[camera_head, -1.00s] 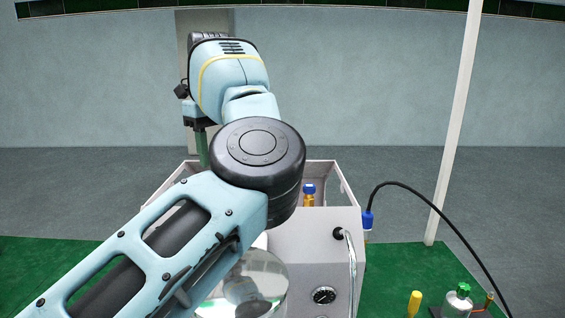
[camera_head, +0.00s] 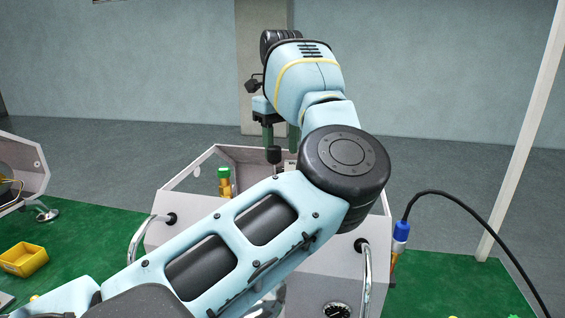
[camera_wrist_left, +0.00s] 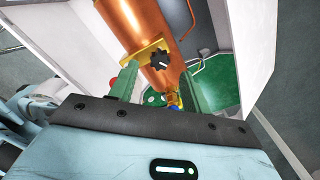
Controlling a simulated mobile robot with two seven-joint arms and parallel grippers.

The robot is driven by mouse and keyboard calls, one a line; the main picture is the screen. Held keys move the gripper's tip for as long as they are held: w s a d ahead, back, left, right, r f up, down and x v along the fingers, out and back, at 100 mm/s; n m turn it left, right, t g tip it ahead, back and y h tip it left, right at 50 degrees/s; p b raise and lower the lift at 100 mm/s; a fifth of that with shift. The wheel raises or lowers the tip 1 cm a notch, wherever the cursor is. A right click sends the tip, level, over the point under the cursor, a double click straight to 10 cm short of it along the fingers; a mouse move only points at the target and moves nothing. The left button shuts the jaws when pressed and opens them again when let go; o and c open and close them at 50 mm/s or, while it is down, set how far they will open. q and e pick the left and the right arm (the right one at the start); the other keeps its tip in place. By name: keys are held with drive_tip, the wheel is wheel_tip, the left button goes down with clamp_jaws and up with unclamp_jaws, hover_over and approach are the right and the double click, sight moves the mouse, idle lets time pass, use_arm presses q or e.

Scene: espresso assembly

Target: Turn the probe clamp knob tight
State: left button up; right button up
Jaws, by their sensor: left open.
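A black lobed knob (camera_wrist_left: 160,60) sits on a brass clamp plate (camera_wrist_left: 148,54) on the copper boiler (camera_wrist_left: 138,25) in the left wrist view. My left gripper (camera_wrist_left: 158,72) is open, with its green fingers on either side of the knob's line and apart from each other. No contact with the knob shows. In the head view my left gripper (camera_head: 280,138) points down over the back of the open machine housing (camera_head: 197,170). A black cap on a stem (camera_head: 274,155) shows just below it; I cannot tell whether this is the same knob. My arm hides much of the housing. My right gripper is not in view.
A green-capped brass fitting (camera_head: 224,182) stands inside the housing. A blue connector with a black cable (camera_head: 401,232) is at its right. Steam pipes (camera_head: 140,238) and a gauge (camera_head: 336,311) are on the front. A yellow bin (camera_head: 24,258) lies left on the green mat (camera_head: 80,240).

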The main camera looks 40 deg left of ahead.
use_arm(q)
drive_tip(key=shift+f, duration=2.15)
drive_tip(key=c, duration=1)
